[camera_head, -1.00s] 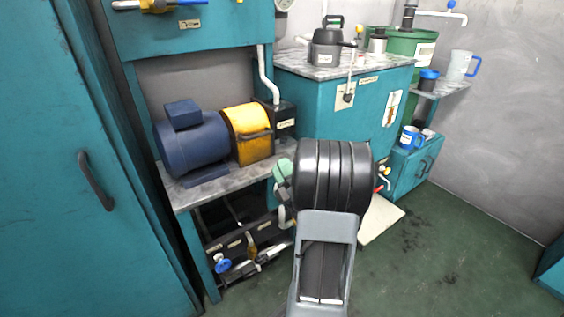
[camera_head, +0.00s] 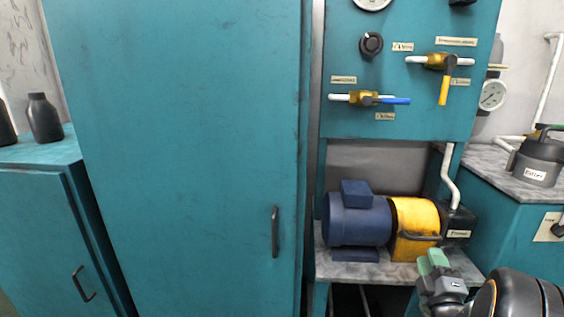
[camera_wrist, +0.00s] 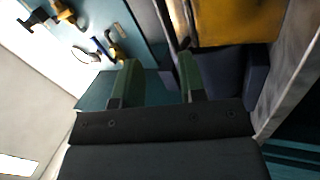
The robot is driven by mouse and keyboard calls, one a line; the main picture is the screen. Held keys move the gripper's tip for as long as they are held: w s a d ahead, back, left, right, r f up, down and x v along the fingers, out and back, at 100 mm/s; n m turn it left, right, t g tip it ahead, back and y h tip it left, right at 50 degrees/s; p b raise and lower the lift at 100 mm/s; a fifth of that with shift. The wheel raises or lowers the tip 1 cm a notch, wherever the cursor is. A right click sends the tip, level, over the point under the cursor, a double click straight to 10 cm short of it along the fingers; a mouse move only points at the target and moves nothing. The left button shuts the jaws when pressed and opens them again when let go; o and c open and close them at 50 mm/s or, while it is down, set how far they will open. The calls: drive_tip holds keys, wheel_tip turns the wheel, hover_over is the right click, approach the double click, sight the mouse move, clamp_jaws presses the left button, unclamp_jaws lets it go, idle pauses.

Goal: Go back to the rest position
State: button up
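My gripper (camera_head: 433,262) shows at the lower right in the head view, with green fingers in front of the marble bench below the yellow coupling cover. In the wrist view my gripper (camera_wrist: 158,62) has its two green fingers apart, with nothing held between them. The blue motor (camera_head: 358,220) and the yellow cover (camera_head: 415,228) stand on the bench, to the left of and behind the gripper. The yellow cover (camera_wrist: 238,22) also fills the upper right of the wrist view.
A tall teal cabinet (camera_head: 190,150) stands left of the bench. A valve panel with a blue lever (camera_head: 395,101) and a yellow lever (camera_head: 444,90) hangs above the motor. A low cabinet with dark bottles (camera_head: 44,118) is at far left. A grey jug (camera_head: 540,160) stands at right.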

drive_tip(key=w+a+r+m+g+p, duration=0.1)
drive_tip(key=a+r+m+g+p, duration=0.3)
drive_tip(key=r+p, duration=0.5)
drive_tip(key=w+a+r+m+g+p, duration=0.1)
drive_tip(key=a+r+m+g+p, duration=0.3)
drive_tip(key=r+p, duration=0.4)
drive_tip(key=s+a+r+m+g+y+p, duration=0.3)
drive_tip(key=s+a+r+m+g+p, duration=0.2)
drive_tip(key=s+a+r+g+p, duration=0.4)
drive_tip(key=s+a+r+p, duration=0.4)
drive_tip(key=s+r+p, duration=0.1)
drive_tip(key=p, duration=0.2)
drive_tip(key=shift+s+a+r+m+g+y, duration=0.15)
drive_tip(key=shift+s+r+m+g+y, duration=0.15)
drive_tip(key=shift+s+y, duration=0.1)
